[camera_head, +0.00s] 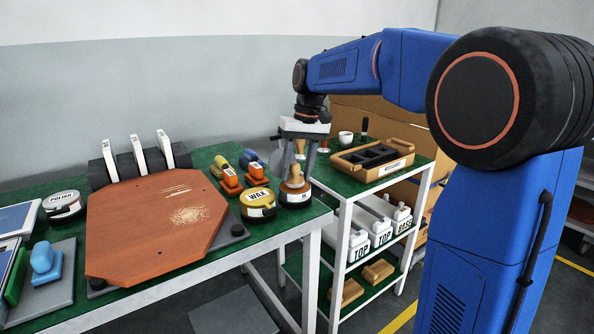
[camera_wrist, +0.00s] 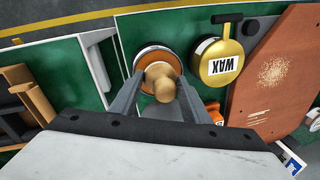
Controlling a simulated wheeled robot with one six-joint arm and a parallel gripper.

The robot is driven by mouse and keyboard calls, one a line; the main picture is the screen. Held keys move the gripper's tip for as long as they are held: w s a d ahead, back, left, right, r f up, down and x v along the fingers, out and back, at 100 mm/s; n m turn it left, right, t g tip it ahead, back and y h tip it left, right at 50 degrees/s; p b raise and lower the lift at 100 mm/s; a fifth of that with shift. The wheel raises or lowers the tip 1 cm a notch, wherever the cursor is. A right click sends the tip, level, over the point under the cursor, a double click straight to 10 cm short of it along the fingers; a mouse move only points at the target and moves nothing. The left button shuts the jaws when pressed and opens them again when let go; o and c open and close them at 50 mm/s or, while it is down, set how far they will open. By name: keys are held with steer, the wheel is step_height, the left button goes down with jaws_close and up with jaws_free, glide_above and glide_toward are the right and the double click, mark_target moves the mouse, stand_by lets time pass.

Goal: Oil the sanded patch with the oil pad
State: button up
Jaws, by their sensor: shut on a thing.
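A red-brown board (camera_head: 130,225) with cut corners lies on the green bench top. A pale, speckled sanded patch (camera_head: 190,215) shows on its right half, with thin light scratches behind it. The patch also shows in the wrist view (camera_wrist: 272,70). The oil pad has a wooden knob (camera_wrist: 163,82) and sits at its round dark tin (camera_head: 295,198), right of the board. My gripper (camera_head: 296,172) points down over it, its fingers shut on the knob from both sides. I cannot tell whether the pad is clear of the tin. The tin's label is too small to read.
A yellow WAX tin (camera_head: 258,203) stands between the oil tin and the board. Orange-based blocks (camera_head: 230,180) sit behind it. A POLISH tin (camera_head: 64,206) and a blue-handled block (camera_head: 44,262) are at left. A shelf cart with a wooden tray (camera_head: 372,160) stands at right.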

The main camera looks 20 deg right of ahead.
mark_target(295, 164)
steer(key=shift+f, duration=0.5)
stand_by(1.3)
steer(key=shift+r, duration=3.55)
